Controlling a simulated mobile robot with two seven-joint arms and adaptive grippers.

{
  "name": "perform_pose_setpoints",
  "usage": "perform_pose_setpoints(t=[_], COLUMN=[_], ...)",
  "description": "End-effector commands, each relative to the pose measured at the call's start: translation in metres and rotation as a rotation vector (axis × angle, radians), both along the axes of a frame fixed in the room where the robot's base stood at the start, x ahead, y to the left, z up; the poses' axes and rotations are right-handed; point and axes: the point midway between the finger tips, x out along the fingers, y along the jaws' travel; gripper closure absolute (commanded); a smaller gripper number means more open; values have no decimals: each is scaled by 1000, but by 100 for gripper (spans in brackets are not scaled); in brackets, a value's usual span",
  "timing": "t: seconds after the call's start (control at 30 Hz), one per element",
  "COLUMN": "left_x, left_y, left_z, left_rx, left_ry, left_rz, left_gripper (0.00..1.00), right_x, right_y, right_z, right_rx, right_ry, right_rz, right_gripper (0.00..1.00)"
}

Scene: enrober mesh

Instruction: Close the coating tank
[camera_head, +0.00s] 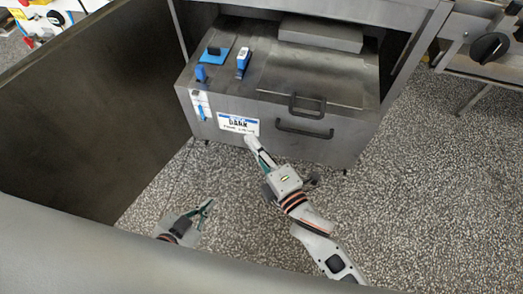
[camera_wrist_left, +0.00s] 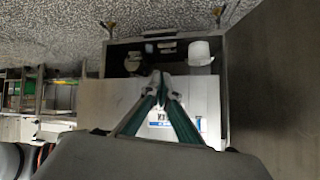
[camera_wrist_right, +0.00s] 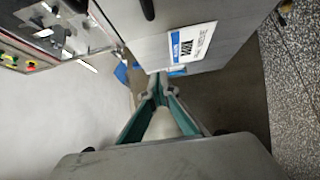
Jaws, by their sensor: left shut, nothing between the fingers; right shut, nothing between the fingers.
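The coating tank (camera_head: 315,145) is a grey metal box that juts out from under a larger machine frame. Its flat top panel (camera_head: 315,72) carries a dark bar handle (camera_head: 307,104), and a second dark handle (camera_head: 304,130) is on its front. My right gripper (camera_head: 249,138) is shut and empty at the tank's front, by the lower right of the white label (camera_head: 238,124); I cannot tell if it touches. The label shows in the right wrist view (camera_wrist_right: 192,45). My left gripper (camera_head: 208,205) is shut and empty, lower left, apart from the tank.
Blue fittings (camera_head: 243,62) stand on the tank's top left. A grey raised block (camera_head: 320,34) sits at the back of the top. A tall dark panel (camera_head: 85,110) stands on the left. The speckled floor (camera_head: 430,190) is clear at right. A machine with a black knob (camera_head: 489,47) is upper right.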

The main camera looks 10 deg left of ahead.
Motion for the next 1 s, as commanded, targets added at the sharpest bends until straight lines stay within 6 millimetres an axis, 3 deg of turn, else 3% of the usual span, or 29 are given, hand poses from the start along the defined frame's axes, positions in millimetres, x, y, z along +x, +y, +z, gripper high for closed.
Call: perform_pose_setpoints(t=[0.2, 0.5, 1.0], left_x=[-2, 0, 3], left_y=[-4, -5, -5], left_z=[-3, 0, 3], left_rx=[-6, -4, -7], left_ry=[3, -4, -11], left_rz=[-6, -16, -13], left_gripper=[100, 100, 100], right_x=[31, 66, 71], right_y=[30, 28, 27], right_z=[-3, -2, -1], right_rx=[2, -1, -1], right_ry=[4, 2, 3], right_rz=[0, -1, -1], right_gripper=[100, 100, 100])
